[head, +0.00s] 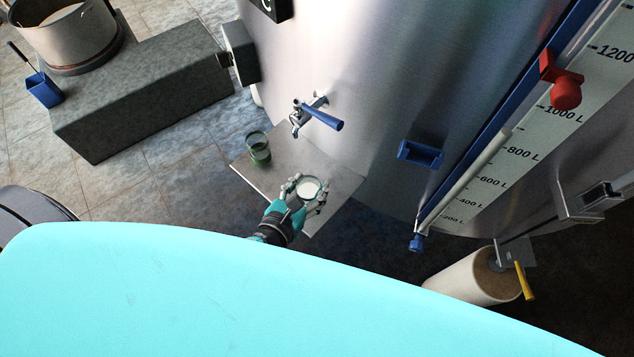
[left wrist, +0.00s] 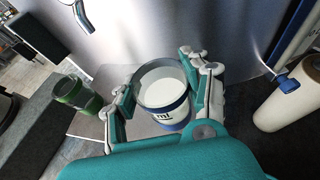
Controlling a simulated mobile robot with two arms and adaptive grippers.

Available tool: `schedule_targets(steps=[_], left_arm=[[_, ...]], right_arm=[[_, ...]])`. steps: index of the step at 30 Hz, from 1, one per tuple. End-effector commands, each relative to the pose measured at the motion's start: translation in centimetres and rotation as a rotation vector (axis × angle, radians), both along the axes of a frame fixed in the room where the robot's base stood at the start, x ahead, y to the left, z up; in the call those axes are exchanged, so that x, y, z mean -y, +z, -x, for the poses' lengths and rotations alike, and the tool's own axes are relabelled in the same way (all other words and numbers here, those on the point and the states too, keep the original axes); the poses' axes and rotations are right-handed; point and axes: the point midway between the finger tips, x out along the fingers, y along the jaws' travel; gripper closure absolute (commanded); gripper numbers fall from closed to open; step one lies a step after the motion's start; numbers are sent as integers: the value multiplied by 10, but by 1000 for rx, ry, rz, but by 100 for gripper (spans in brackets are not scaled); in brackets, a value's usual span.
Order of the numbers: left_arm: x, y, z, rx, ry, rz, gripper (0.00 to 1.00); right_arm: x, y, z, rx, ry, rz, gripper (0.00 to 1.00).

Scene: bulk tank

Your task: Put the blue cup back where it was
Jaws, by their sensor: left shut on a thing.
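The blue cup (left wrist: 166,112) is a clear cup with a blue band and white contents, and it sits upright between the fingers of my left gripper in the left wrist view. In the head view my left gripper (head: 302,190) is shut on the cup (head: 309,188), over the front right part of a small metal shelf (head: 268,179). I cannot tell whether the cup's base touches the shelf. A green cup (head: 258,150) stands on the shelf's left part and also shows in the left wrist view (left wrist: 76,93). My right gripper is not in view.
A tap with a blue lever (head: 323,118) juts from the steel tank (head: 365,75) above the shelf. A blue holder (head: 420,153) is on the tank wall. A stone block (head: 150,90) bears a pot (head: 65,35). A cream cylinder (head: 475,278) is at lower right.

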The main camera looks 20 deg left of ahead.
Motion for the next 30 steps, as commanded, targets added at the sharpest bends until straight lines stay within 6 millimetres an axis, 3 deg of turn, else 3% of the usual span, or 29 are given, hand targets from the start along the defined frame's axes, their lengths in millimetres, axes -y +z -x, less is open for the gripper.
schedule_targets(steps=[3, 7, 16, 29, 30], left_arm=[[9, 0, -15, 2, 2, 2, 88], [13, -3, -21, 0, 0, -1, 88], [13, -36, -21, -2, 1, 0, 88], [13, -41, -21, -1, -1, -1, 88], [13, -41, -21, -1, -1, 0, 47]], right_arm=[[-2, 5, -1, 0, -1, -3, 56], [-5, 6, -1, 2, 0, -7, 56], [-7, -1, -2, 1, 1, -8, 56], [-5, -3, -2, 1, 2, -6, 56], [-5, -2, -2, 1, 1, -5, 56]])
